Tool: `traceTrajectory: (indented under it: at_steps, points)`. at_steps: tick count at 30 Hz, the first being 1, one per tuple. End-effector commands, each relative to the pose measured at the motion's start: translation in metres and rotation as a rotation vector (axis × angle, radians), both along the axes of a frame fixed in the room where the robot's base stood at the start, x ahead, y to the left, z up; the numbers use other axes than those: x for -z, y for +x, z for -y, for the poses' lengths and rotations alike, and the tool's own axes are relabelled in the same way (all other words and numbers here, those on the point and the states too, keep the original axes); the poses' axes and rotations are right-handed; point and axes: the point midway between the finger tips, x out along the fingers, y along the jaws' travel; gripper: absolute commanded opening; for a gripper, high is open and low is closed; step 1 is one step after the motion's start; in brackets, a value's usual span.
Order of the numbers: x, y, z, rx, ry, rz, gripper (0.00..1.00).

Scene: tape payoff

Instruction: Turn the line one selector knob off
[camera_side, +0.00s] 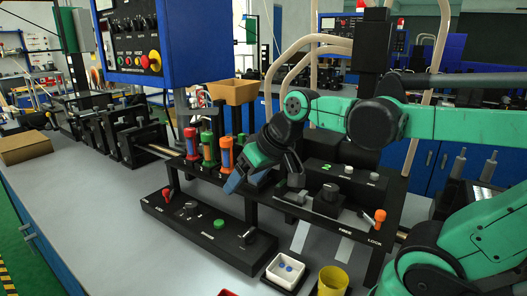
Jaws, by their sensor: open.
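Several knobs are in view, and their labels are too small to tell which one is line one. A black knob (249,236) sits at the right end of the low front box (175,218), and a small knob (190,206) sits near its left end. A larger black knob (330,191) stands on the raised black shelf. My gripper (263,180) is open and empty, pointing down, over the gap between the front box and the shelf's middle. It appears apart from all the knobs. My gripper hides part of the shelf behind it.
Red, green and orange cylinders (208,148) stand on the shelf left of my gripper. An orange-topped lever (379,217) is at its right end. A white tray (285,269) and yellow cup (333,281) stand in front. A blue control panel (180,35) hangs upper left.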

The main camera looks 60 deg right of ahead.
Motion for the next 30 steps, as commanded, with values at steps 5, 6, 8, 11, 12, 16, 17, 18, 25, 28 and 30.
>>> traceTrajectory:
  at_steps: [5,6,8,11,12,16,17,18,25,28,30]
  points:
    - [-0.026,0.016,0.025,0.073,0.067,-0.002,0.73]
    - [-0.032,0.019,0.031,0.089,0.083,-0.002,0.73]
    - [-0.041,0.023,0.040,0.112,0.107,0.002,0.73]
    - [-0.055,0.030,0.056,0.150,0.145,0.009,0.73]
    - [-0.060,0.032,0.062,0.164,0.159,0.013,0.73]
    - [-0.077,0.039,0.084,0.210,0.207,0.030,0.73]
    - [-0.081,0.040,0.090,0.220,0.218,0.034,0.73]
    - [-0.086,0.041,0.097,0.234,0.232,0.040,0.73]
    - [-0.109,0.046,0.131,0.296,0.296,0.078,0.73]
    - [-0.115,0.046,0.140,0.310,0.313,0.089,0.73]
    - [-0.117,0.046,0.144,0.318,0.321,0.095,0.73]
